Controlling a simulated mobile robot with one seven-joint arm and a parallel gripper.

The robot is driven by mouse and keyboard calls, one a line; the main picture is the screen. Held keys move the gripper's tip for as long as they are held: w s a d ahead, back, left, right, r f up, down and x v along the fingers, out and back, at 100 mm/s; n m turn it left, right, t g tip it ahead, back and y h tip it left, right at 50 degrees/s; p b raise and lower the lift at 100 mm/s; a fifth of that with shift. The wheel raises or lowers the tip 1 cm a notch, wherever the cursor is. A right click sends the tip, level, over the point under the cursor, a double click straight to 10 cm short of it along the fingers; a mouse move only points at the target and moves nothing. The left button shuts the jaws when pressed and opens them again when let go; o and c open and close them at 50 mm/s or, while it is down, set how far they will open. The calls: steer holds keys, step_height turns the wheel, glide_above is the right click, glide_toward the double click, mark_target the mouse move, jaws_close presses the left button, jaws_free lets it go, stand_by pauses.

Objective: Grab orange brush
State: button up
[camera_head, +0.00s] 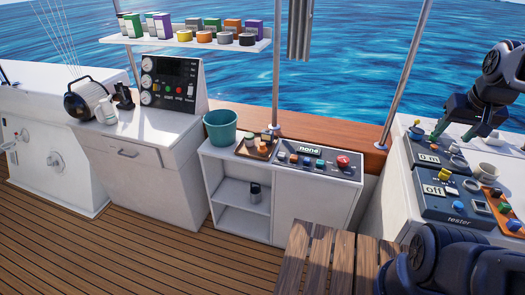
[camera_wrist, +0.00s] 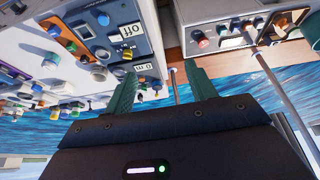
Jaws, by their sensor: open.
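I cannot pick out an orange brush in either view. My gripper (camera_head: 450,136) is at the right in the camera_head view, above the tester console (camera_head: 452,205). Its two green fingers also show in the wrist view (camera_wrist: 163,88), spread apart with nothing between them. In the wrist view the picture is turned over, with the console (camera_wrist: 105,30) beyond the fingers at the upper left.
A shelf (camera_head: 190,40) holds several boxes and round tins. A teal bucket (camera_head: 221,130) and a brown tray (camera_head: 256,147) stand on the middle cabinet, beside a button panel (camera_head: 318,164). A wooden slatted surface (camera_head: 318,255) is in front. A pole (camera_head: 400,75) rises near my arm. Deck at left is clear.

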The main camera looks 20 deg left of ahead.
steer(key=w+a+r+n+g, duration=0.1)
steer(key=w+a+r+n, duration=0.15)
steer(key=w+a, duration=0.45)
steer(key=w+a+r+n+g, duration=0.1)
steer(key=w+a+n, duration=0.2)
steer(key=w, duration=0.7)
steer(key=w+a+f+n, duration=0.3)
steer(key=w+a, duration=0.4)
steer(key=a, duration=0.1)
steer(key=w+a+f+n, duration=0.3)
steer(key=w+a, duration=0.4)
steer(key=a, duration=0.1)
steer(key=n+g+h, duration=0.1)
steer(key=n+g, duration=0.1)
steer(key=n, duration=0.7)
glide_above(262, 144)
steer(key=f, duration=3)
steer(key=shift+w+a+f, duration=0.15)
steer(key=shift+w, duration=0.2)
steer(key=shift+s+a+f, duration=0.1)
steer(key=shift+a+f, duration=0.15)
steer(key=shift+f, duration=0.25)
steer(key=shift+d+f, duration=0.2)
steer(key=shift+f, duration=1.5)
steer(key=shift+d+f, duration=0.15)
steer(key=shift+f, duration=1.55)
steer(key=shift+d+f, duration=0.2)
steer(key=shift+f, duration=1.5)
steer(key=c, duration=0.8)
steer(key=shift+o, duration=0.2)
